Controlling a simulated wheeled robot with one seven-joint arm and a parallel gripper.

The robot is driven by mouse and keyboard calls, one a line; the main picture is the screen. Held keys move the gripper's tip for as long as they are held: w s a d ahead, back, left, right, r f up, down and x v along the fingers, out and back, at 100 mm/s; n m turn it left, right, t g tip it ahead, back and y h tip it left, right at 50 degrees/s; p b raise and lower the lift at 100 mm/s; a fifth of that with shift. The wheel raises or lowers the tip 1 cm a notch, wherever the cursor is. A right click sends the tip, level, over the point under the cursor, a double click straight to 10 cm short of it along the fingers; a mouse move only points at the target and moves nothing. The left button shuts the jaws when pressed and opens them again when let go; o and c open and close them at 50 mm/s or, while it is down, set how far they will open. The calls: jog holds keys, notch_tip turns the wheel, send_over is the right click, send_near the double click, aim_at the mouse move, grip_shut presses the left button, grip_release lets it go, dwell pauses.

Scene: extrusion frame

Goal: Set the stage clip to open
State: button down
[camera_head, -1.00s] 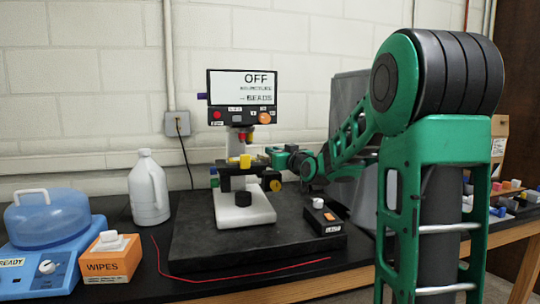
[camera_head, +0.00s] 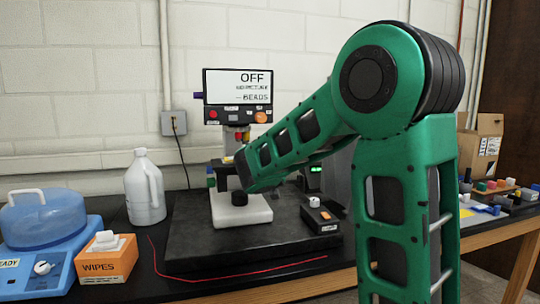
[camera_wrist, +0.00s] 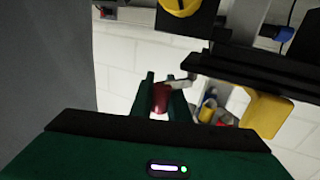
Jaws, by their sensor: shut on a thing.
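The microscope (camera_head: 240,207) stands on a dark slab, with its screen (camera_head: 240,87) above reading OFF. My green arm hides much of its stage in the head view. In the wrist view, my gripper (camera_wrist: 163,88) has its fingers closed on a small red piece (camera_wrist: 160,99). A thin pale metal strip (camera_wrist: 180,83) runs from there toward the dark stage plate (camera_wrist: 250,70); the pair looks like the stage clip with its red tip. How far the clip is turned cannot be told. My gripper is hidden in the head view.
A black box with a white knob (camera_head: 320,218) stands right of the microscope. A white jug (camera_head: 144,190), wipes box (camera_head: 108,262) and blue machine (camera_head: 45,235) stand left. A red cord (camera_head: 240,268) lies along the front. Yellow parts (camera_wrist: 268,112) flank my gripper.

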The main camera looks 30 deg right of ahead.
jog(key=shift+s+f+m+g+h, duration=0.1)
jog(key=shift+s+m+g+h, duration=0.05)
jog(key=shift+m+g+h, duration=0.4)
jog(key=shift+s+m+g+h, duration=0.15)
jog(key=shift+m+g+h, duration=0.1)
jog(key=shift+h, duration=0.1)
jog(key=c, duration=1.7)
grip_release()
jog(key=v, duration=1)
jog(key=shift+s+a, duration=0.2)
jog(key=shift+a, duration=0.15)
